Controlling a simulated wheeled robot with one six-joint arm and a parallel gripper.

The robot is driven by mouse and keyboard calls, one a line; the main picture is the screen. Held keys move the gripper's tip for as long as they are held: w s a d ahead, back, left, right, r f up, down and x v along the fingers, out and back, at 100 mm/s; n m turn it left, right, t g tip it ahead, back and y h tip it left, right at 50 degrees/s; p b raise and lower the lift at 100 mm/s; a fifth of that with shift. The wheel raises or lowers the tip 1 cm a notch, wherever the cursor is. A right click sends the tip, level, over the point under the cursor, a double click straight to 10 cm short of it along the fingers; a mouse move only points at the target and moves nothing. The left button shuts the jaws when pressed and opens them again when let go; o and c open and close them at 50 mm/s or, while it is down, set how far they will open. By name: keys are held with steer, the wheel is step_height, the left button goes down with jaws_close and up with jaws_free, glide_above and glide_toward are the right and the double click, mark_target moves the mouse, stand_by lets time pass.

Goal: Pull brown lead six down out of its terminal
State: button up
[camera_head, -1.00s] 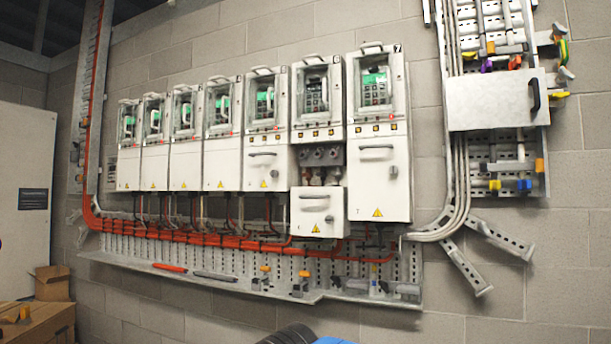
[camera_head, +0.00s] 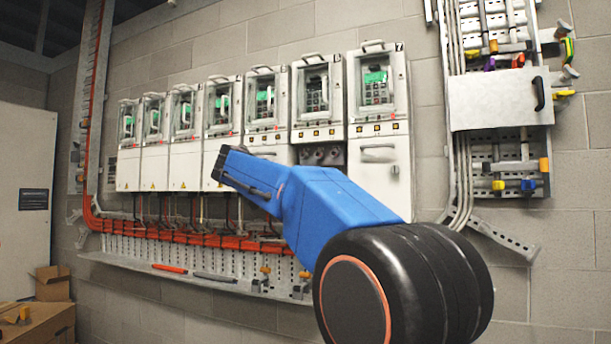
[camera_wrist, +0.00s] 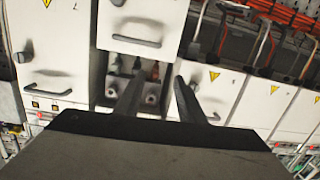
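Drive six (camera_head: 318,97) is the second unit from the right in the head view. Its lower cover hangs down, and a row of grey terminals (camera_head: 322,154) shows above my blue arm. The wrist view shows this upside down: the lowered cover (camera_wrist: 145,22) is at the top, with the terminals (camera_wrist: 150,98) below it. Short dark and reddish leads show in the recess; I cannot tell which is the brown one. My gripper (camera_wrist: 160,76) is open, its two dark fingers apart and pointing at the recess. Nothing shows held.
Drive seven (camera_head: 379,90) stands to the right of drive six, with more closed drives to the left. Orange cables (camera_head: 190,236) run along the perforated tray (camera_head: 130,245) below. Cardboard boxes (camera_head: 52,283) stand lower left.

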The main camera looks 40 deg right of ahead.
steer(key=shift+m+h, duration=0.6)
steer(key=shift+h, duration=0.1)
steer(key=r+x, duration=0.1)
steer(key=x, duration=0.5)
steer(key=r+x, duration=0.1)
steer(key=x, duration=0.6)
steer(key=r+x, duration=0.2)
steer(key=x, duration=0.4)
steer(key=shift+w+d, duration=0.25)
steer(key=shift+w, duration=0.1)
